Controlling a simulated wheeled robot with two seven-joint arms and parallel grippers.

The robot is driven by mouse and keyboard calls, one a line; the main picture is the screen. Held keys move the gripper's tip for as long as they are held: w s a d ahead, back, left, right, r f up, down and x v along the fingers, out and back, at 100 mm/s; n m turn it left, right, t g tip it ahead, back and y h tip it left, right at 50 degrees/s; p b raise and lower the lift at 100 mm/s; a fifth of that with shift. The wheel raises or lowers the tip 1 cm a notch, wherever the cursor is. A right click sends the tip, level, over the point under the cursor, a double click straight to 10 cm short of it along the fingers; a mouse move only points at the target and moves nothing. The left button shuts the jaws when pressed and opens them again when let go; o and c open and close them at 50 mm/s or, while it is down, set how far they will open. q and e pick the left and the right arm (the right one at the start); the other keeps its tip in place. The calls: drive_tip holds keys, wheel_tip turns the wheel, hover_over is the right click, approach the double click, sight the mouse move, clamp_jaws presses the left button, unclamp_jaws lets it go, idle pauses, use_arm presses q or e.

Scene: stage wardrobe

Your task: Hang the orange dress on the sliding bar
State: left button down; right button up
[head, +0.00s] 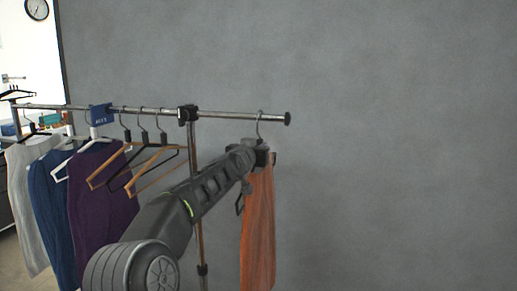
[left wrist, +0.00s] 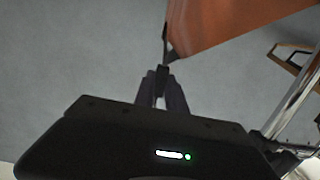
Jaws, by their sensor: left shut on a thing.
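The orange dress (head: 258,225) hangs below my left gripper (head: 262,155) at the right end of the rack. Its hanger hook (head: 259,122) reaches up to the sliding bar (head: 235,115), near the black end knob. I cannot tell whether the hook rests on the bar or is just in front of it. In the left wrist view my left gripper (left wrist: 162,90) is shut on the dark hanger part (left wrist: 162,75), with the orange cloth (left wrist: 220,20) beyond it. My left arm hides part of the rack post. My right gripper is not in view.
Several empty wooden hangers (head: 150,165) hang left of the post clamp (head: 187,113). A purple sweater (head: 95,185), a blue one (head: 50,190) and a pale one (head: 25,190) hang further left, near a blue tag (head: 101,114). The space right of the end knob (head: 288,119) is clear.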

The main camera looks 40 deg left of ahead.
use_arm(q)
drive_tip(key=shift+f, duration=0.25)
drive_tip(key=shift+r, duration=0.1)
drive_tip(key=c, duration=1.6)
unclamp_jaws()
drive_tip(key=o, duration=0.3)
